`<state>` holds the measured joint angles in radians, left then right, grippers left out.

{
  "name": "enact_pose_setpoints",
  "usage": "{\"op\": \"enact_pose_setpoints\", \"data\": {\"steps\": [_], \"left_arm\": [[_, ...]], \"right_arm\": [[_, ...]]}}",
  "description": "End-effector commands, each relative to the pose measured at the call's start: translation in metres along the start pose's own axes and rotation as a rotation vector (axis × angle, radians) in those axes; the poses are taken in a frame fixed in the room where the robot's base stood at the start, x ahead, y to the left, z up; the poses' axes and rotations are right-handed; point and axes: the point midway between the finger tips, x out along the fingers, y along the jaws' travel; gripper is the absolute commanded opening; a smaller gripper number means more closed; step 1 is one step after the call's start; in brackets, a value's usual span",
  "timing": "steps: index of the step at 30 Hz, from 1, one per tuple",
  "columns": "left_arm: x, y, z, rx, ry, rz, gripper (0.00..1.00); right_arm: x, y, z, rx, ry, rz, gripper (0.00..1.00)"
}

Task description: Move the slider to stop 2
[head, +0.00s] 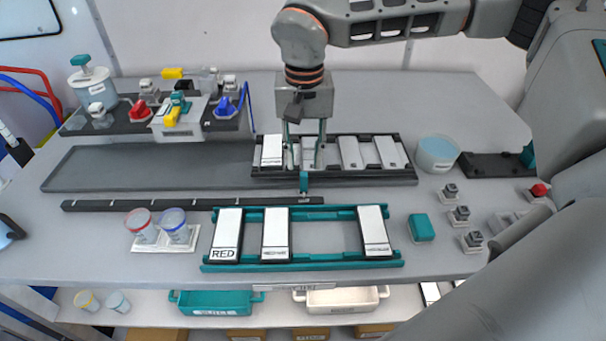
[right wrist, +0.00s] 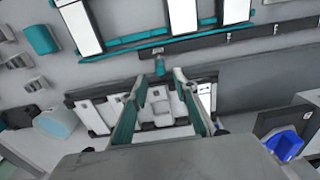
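A long black rail (head: 110,205) lies across the table with small pale marks along it. The teal slider (head: 304,182) stands near the rail's right end; it also shows in the right wrist view (right wrist: 160,65). I cannot read which mark is stop 2. My right gripper (head: 304,158) hangs above the table just behind the slider, its fingers pointing down. In the right wrist view its teal fingertips (right wrist: 160,78) are apart with nothing between them, and the slider sits just beyond them. My left gripper is not in view.
Behind the rail, a black tray (head: 400,179) holds several white plates, below my right gripper. In front stands a teal frame (head: 335,256) with 3 white plates, one marked RED. A teal block (head: 422,228) sits right.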

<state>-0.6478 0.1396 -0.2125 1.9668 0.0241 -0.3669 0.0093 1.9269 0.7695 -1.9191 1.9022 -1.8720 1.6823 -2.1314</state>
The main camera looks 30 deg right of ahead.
Motion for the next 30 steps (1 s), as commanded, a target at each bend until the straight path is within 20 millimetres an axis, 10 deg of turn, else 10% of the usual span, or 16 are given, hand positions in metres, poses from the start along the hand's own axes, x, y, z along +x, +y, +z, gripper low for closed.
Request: {"op": "enact_pose_setpoints", "data": {"steps": [12,23,27,30], "left_arm": [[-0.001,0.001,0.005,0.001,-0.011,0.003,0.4],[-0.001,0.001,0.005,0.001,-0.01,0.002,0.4],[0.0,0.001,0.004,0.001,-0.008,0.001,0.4],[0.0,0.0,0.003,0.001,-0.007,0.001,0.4]], "right_arm": [[0.058,-0.001,0.001,0.0,-0.003,-0.001,0.29],[0.066,-0.001,0.001,0.0,-0.002,-0.002,0.29],[0.066,-0.001,0.001,0.0,-0.002,-0.002,0.01],[0.066,-0.001,0.001,0.0,-0.002,-0.002,0.0]]}}
